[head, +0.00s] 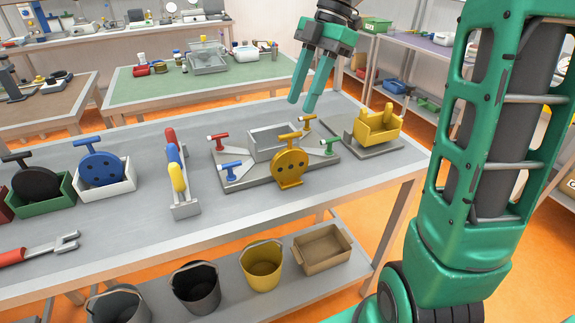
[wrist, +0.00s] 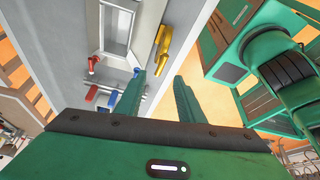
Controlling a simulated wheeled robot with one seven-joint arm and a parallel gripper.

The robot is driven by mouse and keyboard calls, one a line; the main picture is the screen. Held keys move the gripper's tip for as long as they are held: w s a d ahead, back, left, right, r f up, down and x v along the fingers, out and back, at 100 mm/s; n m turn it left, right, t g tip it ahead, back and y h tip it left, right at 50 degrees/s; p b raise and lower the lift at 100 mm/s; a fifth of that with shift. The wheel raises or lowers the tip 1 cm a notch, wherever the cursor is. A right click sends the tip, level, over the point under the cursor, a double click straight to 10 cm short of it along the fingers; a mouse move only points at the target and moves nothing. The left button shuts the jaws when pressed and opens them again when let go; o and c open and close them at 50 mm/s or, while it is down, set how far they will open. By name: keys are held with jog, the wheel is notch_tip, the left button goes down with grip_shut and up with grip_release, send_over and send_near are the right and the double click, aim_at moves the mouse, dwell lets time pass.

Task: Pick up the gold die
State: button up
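The gold die (head: 289,168) is a yellow round disc with dark holes and a gold handle on top. It stands upright against the front of the grey fixture (head: 240,182) on the table. In the wrist view the die (wrist: 162,45) shows edge-on from above, beyond the fingertips. My gripper (head: 301,107) is open and empty, raised above the table behind the fixture in the head view. Its two green fingers, also seen in the wrist view (wrist: 160,80), point down and are apart from the die.
The fixture carries red, blue, gold and green clamps. A rack (head: 184,208) with red, blue and yellow handles stands left. A yellow box (head: 377,130) sits on a grey base at right. Further left are a blue die (head: 101,168) and a dark die (head: 36,184) in holders.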

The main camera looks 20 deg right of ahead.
aim_at(289, 138)
jog(key=x, duration=0.4)
jog(key=shift+d+x, duration=0.15)
jog(key=shift+x, duration=1.5)
jog(key=shift+d+x, duration=0.15)
jog(key=shift+x, duration=1.5)
jog(key=shift+f, duration=0.15)
jog(key=shift+s, duration=0.1)
grip_shut()
